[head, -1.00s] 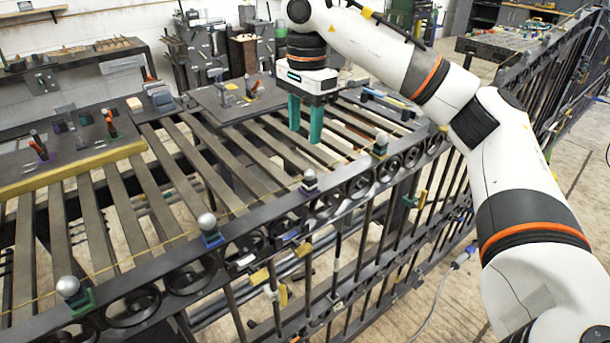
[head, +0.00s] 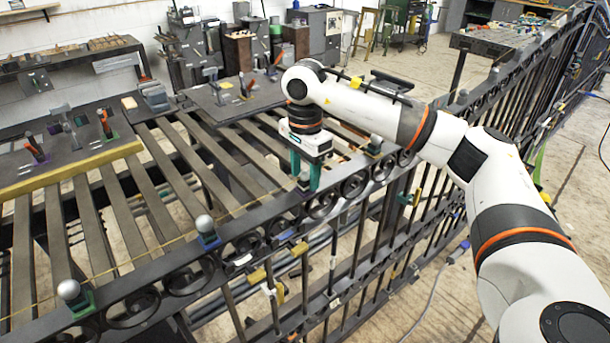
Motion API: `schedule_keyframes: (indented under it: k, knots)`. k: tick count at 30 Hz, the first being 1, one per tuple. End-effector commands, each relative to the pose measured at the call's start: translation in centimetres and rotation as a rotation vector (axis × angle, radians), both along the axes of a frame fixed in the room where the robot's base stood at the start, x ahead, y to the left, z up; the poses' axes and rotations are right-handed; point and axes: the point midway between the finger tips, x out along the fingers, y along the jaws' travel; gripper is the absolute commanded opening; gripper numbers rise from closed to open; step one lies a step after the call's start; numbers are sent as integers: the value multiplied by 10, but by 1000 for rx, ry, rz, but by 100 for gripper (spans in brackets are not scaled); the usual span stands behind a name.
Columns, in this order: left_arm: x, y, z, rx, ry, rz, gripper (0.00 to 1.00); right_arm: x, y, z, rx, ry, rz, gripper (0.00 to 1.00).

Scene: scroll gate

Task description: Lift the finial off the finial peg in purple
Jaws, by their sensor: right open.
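My right gripper (head: 306,176) points down with its two teal fingers at the gate's top rail (head: 265,215). The fingers stand open on either side of the finial on the purple peg (head: 304,184). That finial is mostly hidden between the fingers, and I cannot tell whether they touch it. Another silver ball finial sits on a blue peg (head: 207,237) to the left. A further one sits on a green peg (head: 84,304) at the lower left. My left gripper is not in view.
Scrolls and bars of the dark gate run along under the rail. Slatted trestles lie behind it. A plate with red-handled clamps (head: 104,124) is at the left, another clamp plate (head: 235,98) at the back. Another finial (head: 374,142) stands to the right.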

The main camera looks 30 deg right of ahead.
Motion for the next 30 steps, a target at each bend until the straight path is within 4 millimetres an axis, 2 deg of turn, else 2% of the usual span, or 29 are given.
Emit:
schedule_keyframes:
  k: [8, 17, 25, 30]
  knots:
    - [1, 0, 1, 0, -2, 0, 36, 0, 0, -4, 0, -1, 1, 48]
    - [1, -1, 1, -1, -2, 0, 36, 0, 0, -4, 0, -1, 0, 0]
    - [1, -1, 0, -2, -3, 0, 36, 0, 0, -2, 1, -3, 0, 0]
    - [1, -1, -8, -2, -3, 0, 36, 1, 0, 19, 1, -6, 0, 0]
